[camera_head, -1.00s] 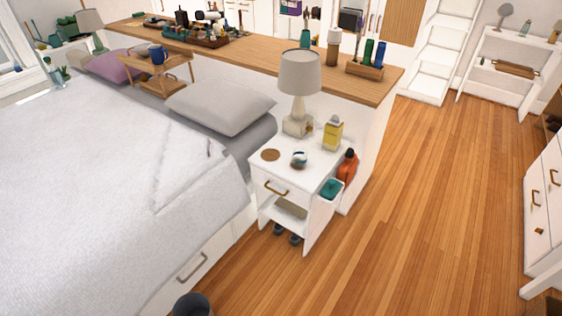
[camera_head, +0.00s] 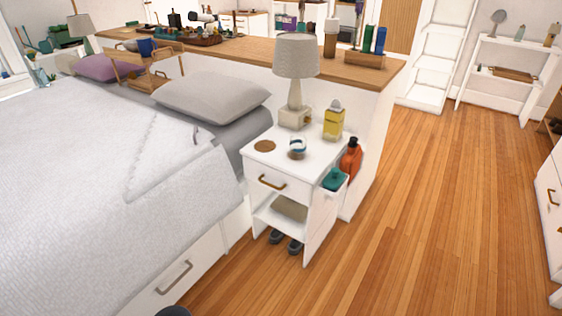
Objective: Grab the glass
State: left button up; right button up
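A small rounded object (camera_head: 297,148), white with dark and bluish patches, stands on top of the white nightstand (camera_head: 318,153). It may be the glass, but it is too small to tell. A flat round brown coaster (camera_head: 265,146) lies to its left. No other clear glass can be made out on the nightstand. Neither of my grippers can be seen. Only a dark rounded edge shows at the bottom of the picture, and I cannot tell what it is.
A lamp (camera_head: 296,72) and a yellow bottle (camera_head: 333,121) stand behind on the nightstand. An orange bottle (camera_head: 350,159) and a teal item (camera_head: 334,180) are at its right side. The bed (camera_head: 90,200) fills the left. Wooden floor (camera_head: 430,200) is open at right.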

aim_at(298, 147)
jog(key=z, duration=1.35)
jog(key=i, duration=1.8)
jog(key=u, duration=3.05)
